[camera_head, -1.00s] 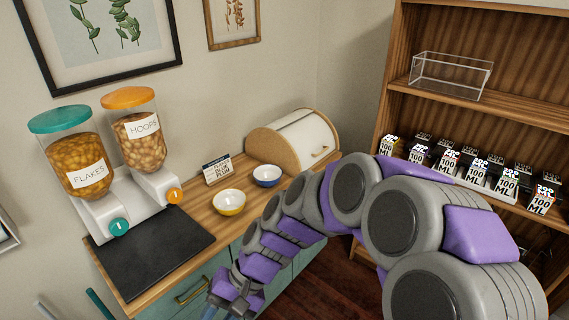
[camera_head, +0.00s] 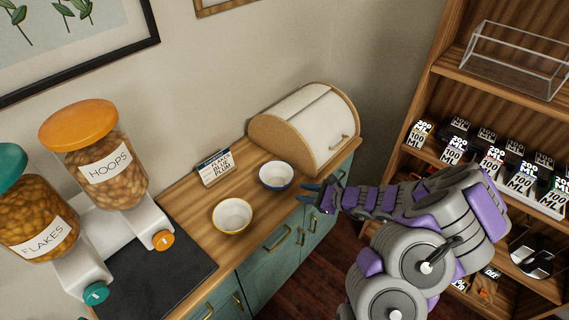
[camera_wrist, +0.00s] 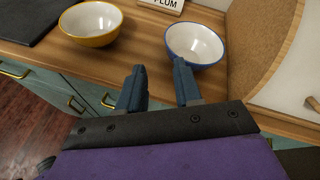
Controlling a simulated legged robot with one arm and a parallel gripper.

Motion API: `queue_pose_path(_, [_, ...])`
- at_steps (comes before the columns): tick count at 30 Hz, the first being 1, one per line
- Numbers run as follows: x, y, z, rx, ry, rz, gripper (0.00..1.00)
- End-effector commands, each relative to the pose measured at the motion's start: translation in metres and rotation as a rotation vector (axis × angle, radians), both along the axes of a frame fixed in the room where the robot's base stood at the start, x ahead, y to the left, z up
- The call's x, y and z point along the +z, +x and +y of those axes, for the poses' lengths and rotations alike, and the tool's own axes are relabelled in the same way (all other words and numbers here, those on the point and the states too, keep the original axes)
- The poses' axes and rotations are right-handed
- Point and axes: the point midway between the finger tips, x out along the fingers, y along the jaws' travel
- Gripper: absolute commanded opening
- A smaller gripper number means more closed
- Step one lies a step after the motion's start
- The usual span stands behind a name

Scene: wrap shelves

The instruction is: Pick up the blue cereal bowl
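The blue cereal bowl (camera_head: 276,175), white inside with a blue outside and rim, stands upright on the wooden counter. It also shows in the wrist view (camera_wrist: 196,45). My gripper (camera_head: 312,194) is just right of the bowl, near the counter's front edge. In the wrist view my gripper (camera_wrist: 158,75) has its two blue fingers apart with nothing between them. The right fingertip appears close to the near rim of the bowl; I cannot tell whether it touches.
A yellow bowl (camera_head: 232,215) stands left of the blue one. A small sign (camera_head: 215,167) and a bread box (camera_head: 305,125) stand behind. Cereal dispensers (camera_head: 95,155) are at the left. A shelf unit (camera_head: 440,90) with cartons stands at the right.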

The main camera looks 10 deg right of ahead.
Motion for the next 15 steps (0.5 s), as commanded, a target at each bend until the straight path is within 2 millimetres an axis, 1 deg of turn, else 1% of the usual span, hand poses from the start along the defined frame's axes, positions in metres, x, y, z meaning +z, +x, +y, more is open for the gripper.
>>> queue_pose_path(2, [-0.006,0.0,-0.008,-0.022,0.008,0.013,0.34])
queue_pose_path(5, [-0.013,0.006,-0.007,-0.028,0.013,0.017,0.34])
queue_pose_path(8, [-0.019,0.016,0.002,-0.025,0.013,0.017,0.34])
queue_pose_path(15, [-0.034,0.042,0.03,-0.022,0.012,0.017,0.34])
